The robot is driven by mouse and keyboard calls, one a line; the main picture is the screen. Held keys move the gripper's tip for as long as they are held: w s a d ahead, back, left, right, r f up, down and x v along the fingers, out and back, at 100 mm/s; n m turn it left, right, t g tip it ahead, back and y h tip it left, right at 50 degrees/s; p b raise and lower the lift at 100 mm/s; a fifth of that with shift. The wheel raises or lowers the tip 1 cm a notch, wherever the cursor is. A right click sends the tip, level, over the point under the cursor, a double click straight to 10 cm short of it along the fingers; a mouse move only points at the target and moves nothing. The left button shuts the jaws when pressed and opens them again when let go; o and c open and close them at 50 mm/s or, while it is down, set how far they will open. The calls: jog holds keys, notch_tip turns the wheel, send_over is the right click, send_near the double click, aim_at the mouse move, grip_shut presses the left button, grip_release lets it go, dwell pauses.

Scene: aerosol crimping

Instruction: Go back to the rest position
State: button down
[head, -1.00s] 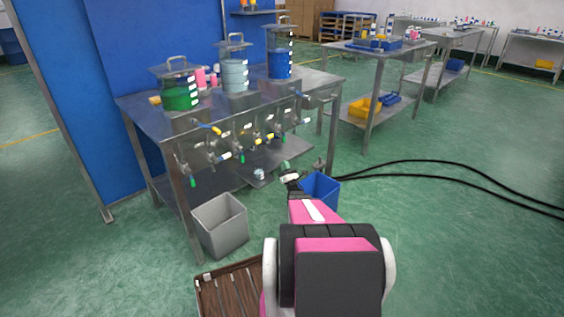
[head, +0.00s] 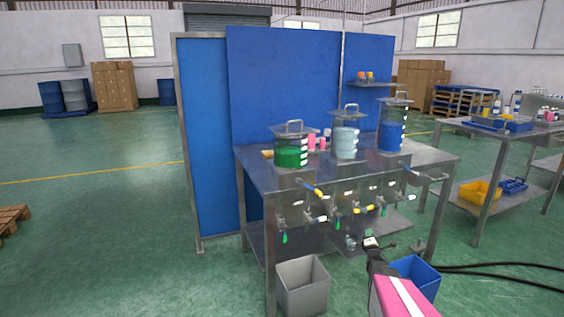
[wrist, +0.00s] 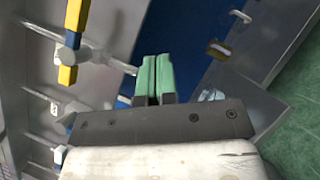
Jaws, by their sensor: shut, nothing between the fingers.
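My gripper (wrist: 155,78) shows in the wrist view with its two green fingertips together and nothing between them. In the head view my gripper (head: 370,243) is small and dark, in front of the lower part of the steel table (head: 262,178), near its front right. In the wrist view a yellow and blue valve handle (wrist: 72,45) is to the left of the fingers, apart from them. In the head view the tabletop carries vessels with green (head: 292,156), pale blue (head: 346,142) and blue (head: 392,136) liquid.
A grey bin (head: 302,285) and a blue bin (head: 417,274) stand on the floor by the table's front. Black cables (head: 490,266) run to the right. Blue panels (head: 284,80) stand behind the table. The floor at left (head: 110,230) is mostly clear.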

jog(key=s+a+r+m+g, duration=0.2)
jog(key=s+a+m+g, duration=0.85)
jog(key=a+m, duration=0.25)
jog(key=s+a+r+m+g+y, duration=0.1)
jog(key=s+a+m+g, duration=0.3)
jog(key=s, duration=0.7)
jog(key=s+a+r+m+g+y, duration=0.1)
jog(key=s+a+r+m+g, duration=0.2)
jog(key=s+a+m+g, duration=0.2)
jog(key=s+a+g, duration=0.1)
jog(key=s+a, duration=0.2)
jog(key=s, duration=0.3)
jog(key=shift+s+a+r+m+y, duration=0.2)
jog(key=shift+a+r+m+y, duration=0.05)
jog(key=shift+m+y, duration=0.05)
jog(key=shift+s+g, duration=0.1)
jog(key=shift+g, duration=0.15)
